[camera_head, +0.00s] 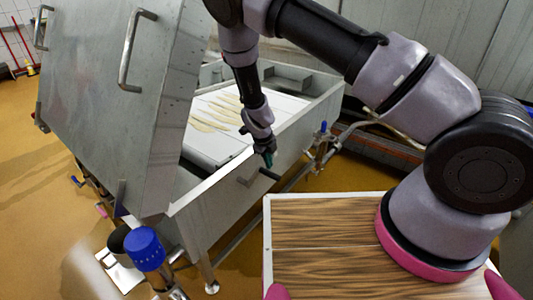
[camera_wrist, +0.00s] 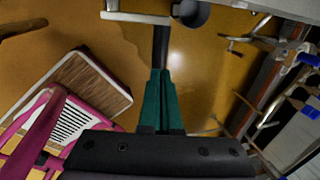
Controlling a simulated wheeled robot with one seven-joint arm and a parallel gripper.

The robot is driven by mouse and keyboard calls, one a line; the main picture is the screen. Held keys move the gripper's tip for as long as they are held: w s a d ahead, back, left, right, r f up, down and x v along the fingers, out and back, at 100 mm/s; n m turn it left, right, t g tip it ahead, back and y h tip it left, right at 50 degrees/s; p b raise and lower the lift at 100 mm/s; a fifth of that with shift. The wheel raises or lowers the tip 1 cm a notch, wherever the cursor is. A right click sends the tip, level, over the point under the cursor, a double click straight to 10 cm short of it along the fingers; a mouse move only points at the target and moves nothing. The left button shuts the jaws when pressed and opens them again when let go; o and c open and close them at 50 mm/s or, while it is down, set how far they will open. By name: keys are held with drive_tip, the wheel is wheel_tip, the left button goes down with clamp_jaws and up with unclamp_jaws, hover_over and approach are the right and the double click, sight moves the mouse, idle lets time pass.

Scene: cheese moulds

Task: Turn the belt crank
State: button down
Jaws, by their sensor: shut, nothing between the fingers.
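The belt crank is on the outer side wall of the steel vat. It has a flat metal arm (camera_wrist: 135,17) and a black handle (camera_head: 270,174) sticking out from the wall. In the wrist view the black handle (camera_wrist: 161,45) points towards my fingers. My gripper (camera_head: 268,160) is just above the handle in the head view, beside the vat's rim. In the wrist view my green gripper fingers (camera_wrist: 160,72) are together, with their tips overlapping the handle's near end. I cannot tell whether they touch it. Nothing shows held between them.
The open steel vat (camera_head: 248,167) has a white belt inside with pale strips on it. A large raised steel lid (camera_head: 125,100) stands at the left. A blue knob (camera_head: 144,248) is in front. Pipes (camera_head: 323,148) run behind the crank. Yellow floor lies below.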

sight(271, 173)
drive_tip(key=shift+x, duration=1.85)
drive_tip(key=shift+w+d+f+g+y, duration=0.6)
drive_tip(key=shift+w+f+g+y, duration=0.2)
drive_tip(key=shift+g, duration=0.2)
wheel_tip(271, 173, down, 8)
drive_tip(key=w+d+g+y, duration=0.1)
drive_tip(key=g+y, duration=0.1)
drive_tip(key=g, duration=0.1)
drive_tip(key=shift+w, duration=0.1)
drive_tip(key=shift+r, duration=0.1)
